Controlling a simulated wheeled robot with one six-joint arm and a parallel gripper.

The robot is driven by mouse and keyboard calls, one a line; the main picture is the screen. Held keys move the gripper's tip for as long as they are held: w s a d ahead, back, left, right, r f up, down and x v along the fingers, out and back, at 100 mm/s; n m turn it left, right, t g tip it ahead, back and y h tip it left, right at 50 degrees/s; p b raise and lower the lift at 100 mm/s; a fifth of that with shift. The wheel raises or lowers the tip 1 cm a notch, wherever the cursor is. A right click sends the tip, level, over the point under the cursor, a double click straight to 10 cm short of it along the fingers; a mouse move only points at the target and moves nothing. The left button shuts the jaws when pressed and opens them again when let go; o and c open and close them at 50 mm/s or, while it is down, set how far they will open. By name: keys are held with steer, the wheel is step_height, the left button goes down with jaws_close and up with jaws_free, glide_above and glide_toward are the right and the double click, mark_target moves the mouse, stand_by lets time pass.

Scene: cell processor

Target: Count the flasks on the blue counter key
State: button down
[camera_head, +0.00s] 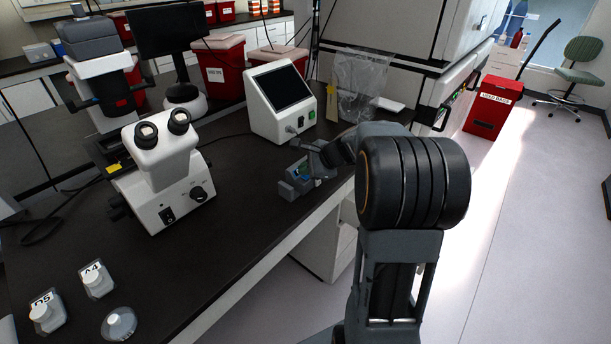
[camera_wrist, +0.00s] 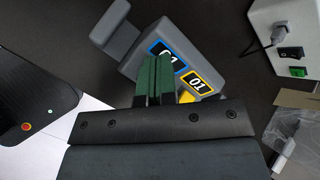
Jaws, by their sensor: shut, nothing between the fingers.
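The grey counter (camera_head: 294,187) lies on the dark bench near its front edge, and it also shows in the wrist view (camera_wrist: 210,42). Its blue-framed display (camera_wrist: 160,47) is partly covered by my fingers, so its digits are not fully readable. Its yellow-framed display (camera_wrist: 198,82) reads 01. A yellow key (camera_wrist: 186,97) shows just right of the fingers; the blue key is not visible. My gripper (camera_wrist: 155,60) is shut and empty, its green fingers over the counter; I cannot tell if they touch it. Flasks labelled A4 (camera_head: 97,281) and D5 (camera_head: 47,313) stand at lower left.
A white microscope (camera_head: 165,175) stands left of the counter. A white device with a dark screen (camera_head: 282,103) stands behind it. A clear bag (camera_head: 360,84) is at the back right. A round clear vessel (camera_head: 119,324) is by the flasks. Bare bench lies between the flasks and counter.

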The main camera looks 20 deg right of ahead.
steer(key=shift+r+p, duration=0.65)
steer(key=shift+r, duration=0.1)
steer(key=shift+f, duration=0.1)
stand_by(0.3)
steer(key=shift+f+b, duration=0.3)
steer(key=shift+b, duration=0.1)
steer(key=shift+f, duration=0.3)
stand_by(1.0)
steer(key=shift+r+p, duration=0.35)
steer(key=shift+r, duration=0.35)
step_height(320, 180, up, 5)
steer(key=p, duration=0.4)
